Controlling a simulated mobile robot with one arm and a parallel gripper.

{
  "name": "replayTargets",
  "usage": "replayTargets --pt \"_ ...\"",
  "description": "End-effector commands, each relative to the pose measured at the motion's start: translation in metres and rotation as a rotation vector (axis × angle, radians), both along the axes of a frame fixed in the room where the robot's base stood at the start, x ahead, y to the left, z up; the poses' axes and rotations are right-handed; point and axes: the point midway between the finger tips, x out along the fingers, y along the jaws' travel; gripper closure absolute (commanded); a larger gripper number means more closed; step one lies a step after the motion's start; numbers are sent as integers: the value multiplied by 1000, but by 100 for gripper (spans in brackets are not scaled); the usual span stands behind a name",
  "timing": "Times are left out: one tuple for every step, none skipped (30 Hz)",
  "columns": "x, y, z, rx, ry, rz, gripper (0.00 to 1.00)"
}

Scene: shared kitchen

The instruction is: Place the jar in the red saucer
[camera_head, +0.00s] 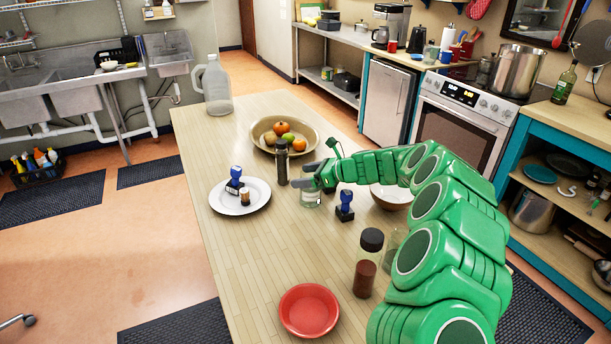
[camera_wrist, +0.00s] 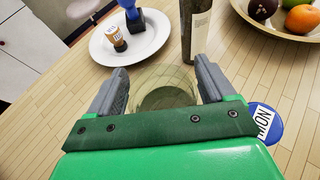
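A clear glass jar (camera_head: 310,196) stands upright on the wooden table in the head view, just below my gripper (camera_head: 318,172). In the wrist view, the glass jar (camera_wrist: 163,90) sits between the two grey fingers of my gripper (camera_wrist: 160,84), which are spread apart on either side of it. Whether the fingers touch the glass I cannot tell. The red saucer (camera_head: 309,311) lies empty near the front of the table. A dark-capped jar with reddish-brown contents (camera_head: 366,266) stands to the right of the saucer.
A blue stamp (camera_head: 344,207) stands right of the glass jar. A white plate (camera_head: 262,206) with a stamp is to the left. A dark bottle (camera_head: 281,163) and a fruit bowl (camera_head: 263,146) are behind. A brown bowl (camera_head: 390,197) is partly behind my arm. The table left of the saucer is clear.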

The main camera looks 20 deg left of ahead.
Motion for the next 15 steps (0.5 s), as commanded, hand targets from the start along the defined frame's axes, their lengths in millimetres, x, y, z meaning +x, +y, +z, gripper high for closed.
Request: replayTargets --pt "0 0 0 0 0 0 9" --pt "0 0 0 0 0 0 4" --pt "0 0 0 0 0 0 0" --pt "0 0 0 0 0 0 0" --pt "0 0 0 0 0 0 0" --pt "0 0 0 0 0 0 0" --pt "0 0 0 0 0 0 0" --pt "0 0 0 0 0 0 0" --pt "0 0 0 0 0 0 0" --pt "0 0 1 0 0 0 0" --pt "0 0 2 0 0 0 0" --pt "0 0 3 0 0 0 0" --pt "0 -3 4 0 1 -1 0" --pt "0 -5 4 0 1 -1 0" --pt "0 -8 6 0 1 -2 0"
